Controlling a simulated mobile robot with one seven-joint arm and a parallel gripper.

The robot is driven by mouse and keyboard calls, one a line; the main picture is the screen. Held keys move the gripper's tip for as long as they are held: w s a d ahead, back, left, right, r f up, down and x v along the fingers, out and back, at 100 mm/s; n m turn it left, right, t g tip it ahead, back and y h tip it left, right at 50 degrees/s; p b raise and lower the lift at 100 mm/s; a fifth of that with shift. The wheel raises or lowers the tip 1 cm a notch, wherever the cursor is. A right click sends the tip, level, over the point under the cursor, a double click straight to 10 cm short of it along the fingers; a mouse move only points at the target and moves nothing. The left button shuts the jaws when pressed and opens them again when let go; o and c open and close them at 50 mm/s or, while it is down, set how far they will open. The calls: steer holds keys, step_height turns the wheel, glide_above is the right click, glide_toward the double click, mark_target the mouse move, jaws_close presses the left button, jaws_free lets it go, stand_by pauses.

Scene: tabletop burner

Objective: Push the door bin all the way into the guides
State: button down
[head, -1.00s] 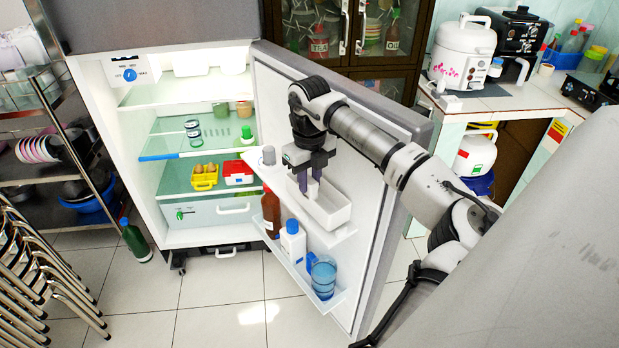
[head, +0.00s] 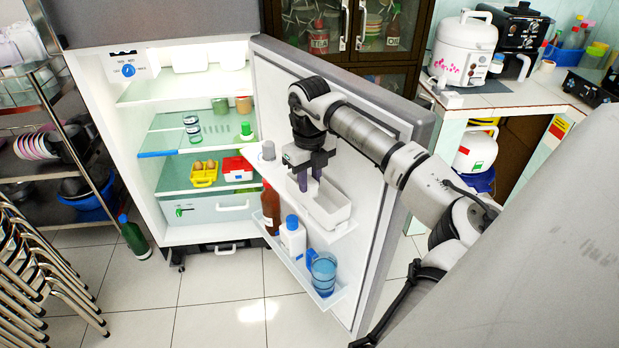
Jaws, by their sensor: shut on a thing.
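The door bin (head: 336,216) is a small white open-topped box at the inner face of the open fridge door (head: 372,215), above the lower door shelf. My gripper (head: 310,184) points down at the bin's left, rear part, with its dark fingers shut on the bin. The fingers hide the exact part that they grip. The guides cannot be told apart at this size, so I cannot tell how deep the bin sits in them.
A brown bottle (head: 270,208), a white bottle with a blue cap (head: 293,238) and a blue glass (head: 323,274) stand on the door below the bin. A grey-white cap-like item (head: 268,151) is left of my gripper. The fridge shelves (head: 165,143) lie further left.

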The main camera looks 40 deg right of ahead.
steer(key=shift+f+b, duration=0.3)
steer(key=shift+f, duration=0.1)
steer(key=c, duration=1.1)
jaws_free()
steer(key=shift+r, duration=0.1)
step_height(320, 180, up, 14)
steer(key=shift+f+b, duration=0.15)
steer(key=shift+b, duration=0.7)
